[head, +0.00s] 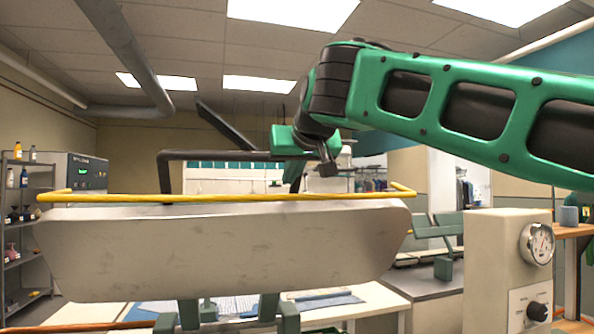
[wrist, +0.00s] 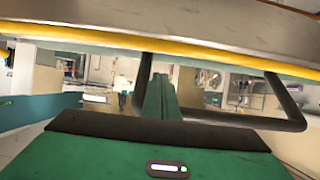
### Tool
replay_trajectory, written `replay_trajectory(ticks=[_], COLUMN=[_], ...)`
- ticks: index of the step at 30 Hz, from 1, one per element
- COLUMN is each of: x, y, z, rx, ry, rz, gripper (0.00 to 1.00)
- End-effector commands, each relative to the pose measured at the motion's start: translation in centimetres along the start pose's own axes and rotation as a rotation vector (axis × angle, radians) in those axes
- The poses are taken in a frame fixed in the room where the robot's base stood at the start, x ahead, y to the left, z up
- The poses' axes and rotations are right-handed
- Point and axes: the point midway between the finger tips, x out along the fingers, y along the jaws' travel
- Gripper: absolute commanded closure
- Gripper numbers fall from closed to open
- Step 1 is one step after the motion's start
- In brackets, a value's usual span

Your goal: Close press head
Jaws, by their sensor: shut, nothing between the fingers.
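The press head (head: 220,250) is a large pale grey slab with a yellow rail (head: 225,198) around its upper edge. It is raised and fills the lower left of the head view. A dark bar handle (head: 215,155) stands out beyond the rail. In the wrist view the head's edge (wrist: 200,18) and yellow rail run across the top, with the handle (wrist: 292,108) below. My gripper (wrist: 160,97) is shut and empty, its green fingers overlapping the handle bar in the wrist view; I cannot tell whether they touch.
A cream cabinet with a gauge (head: 537,243) and a black knob stands at right. A shelf with bottles (head: 22,220) is at left. A white table with blue cloth (head: 320,300) lies beyond and below the head. Another green-grey press (head: 440,235) stands behind.

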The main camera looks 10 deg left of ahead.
Motion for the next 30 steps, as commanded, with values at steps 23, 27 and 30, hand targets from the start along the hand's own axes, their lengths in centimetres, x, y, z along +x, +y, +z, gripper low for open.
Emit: replay_trajectory(ticks=[23,27,30], x=[-1.5,-1.6,-1.7], y=[-0.1,0.1,-0.2], z=[3.3,3.4,3.7], rx=[0.001,0.001,0.0], ry=[0.002,0.003,0.008], rz=[-0.002,-0.002,-0.004], gripper=[1.0,1.0,1.0])
